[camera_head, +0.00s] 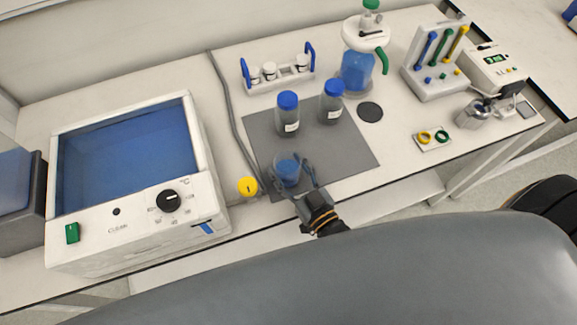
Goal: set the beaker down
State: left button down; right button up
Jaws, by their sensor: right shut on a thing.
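The beaker (287,172) is a small clear vessel with blue liquid. It appears upright over the front part of the dark grey mat (350,165). My right gripper (285,165) reaches in from the front edge of the bench, its fingers on either side of the beaker, shut on it. I cannot tell whether the beaker's base touches the mat. My left gripper is not in view.
Two blue-capped bottles (288,115) (331,103) stand on the mat behind the beaker. A yellow round object (247,186) lies left of it, near a grey cable. A white bath (120,240) stands left. The mat's right part is clear.

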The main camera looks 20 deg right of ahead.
jog(key=shift+f, duration=0.15)
jog(key=o, duration=1.2)
jog(key=shift+r, duration=0.3)
jog(key=b+v, duration=0.1)
jog(key=v, duration=1.1)
jog(key=shift+b, duration=0.35)
jog(key=shift+f, duration=0.1)
